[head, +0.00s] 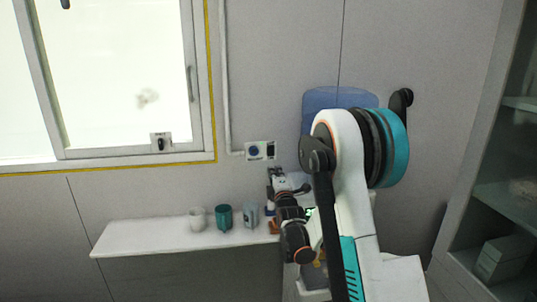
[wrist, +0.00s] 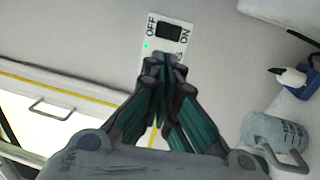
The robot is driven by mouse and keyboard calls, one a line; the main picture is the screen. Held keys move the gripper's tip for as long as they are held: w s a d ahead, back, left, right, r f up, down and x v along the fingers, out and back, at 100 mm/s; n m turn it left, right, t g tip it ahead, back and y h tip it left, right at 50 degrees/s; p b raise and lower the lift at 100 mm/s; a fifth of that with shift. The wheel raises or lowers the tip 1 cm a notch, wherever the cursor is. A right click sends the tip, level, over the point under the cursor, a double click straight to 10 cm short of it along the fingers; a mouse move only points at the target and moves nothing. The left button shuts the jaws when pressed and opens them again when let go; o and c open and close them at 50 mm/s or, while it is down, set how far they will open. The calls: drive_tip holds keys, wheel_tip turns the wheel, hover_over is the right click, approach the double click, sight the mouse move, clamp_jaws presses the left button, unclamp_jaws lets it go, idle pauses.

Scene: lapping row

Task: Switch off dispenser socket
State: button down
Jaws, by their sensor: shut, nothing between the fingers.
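In the wrist view the plate shows a black rocker switch (wrist: 169,31) between the printed words OFF and ON, with a small green light lit. My gripper (wrist: 165,66) is shut and empty, its fingertips at the plate's lower edge in that view and hiding part of it. I cannot tell whether they touch it. In the head view my gripper (head: 273,174) is just below the socket. The blue dispenser bottle (head: 320,99) is partly hidden behind my arm.
A white shelf (head: 140,238) below the socket bears a white cup (head: 197,219), a teal cup (head: 223,217) and a grey mug (head: 250,215). The mug also shows in the wrist view (wrist: 275,135). A window is at left and an open cabinet (head: 490,215) at right.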

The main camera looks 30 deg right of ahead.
drive_tip(key=b, duration=0.3)
approach(267, 148)
drive_tip(key=x, duration=0.4)
drive_tip(key=shift+w+d+f, duration=0.1)
drive_tip(key=shift+w+f, duration=0.05)
drive_tip(key=shift+w, duration=0.2)
drive_tip(key=shift+w+d, duration=0.15)
drive_tip(key=shift+w, duration=0.4)
drive_tip(key=shift+r, duration=0.2)
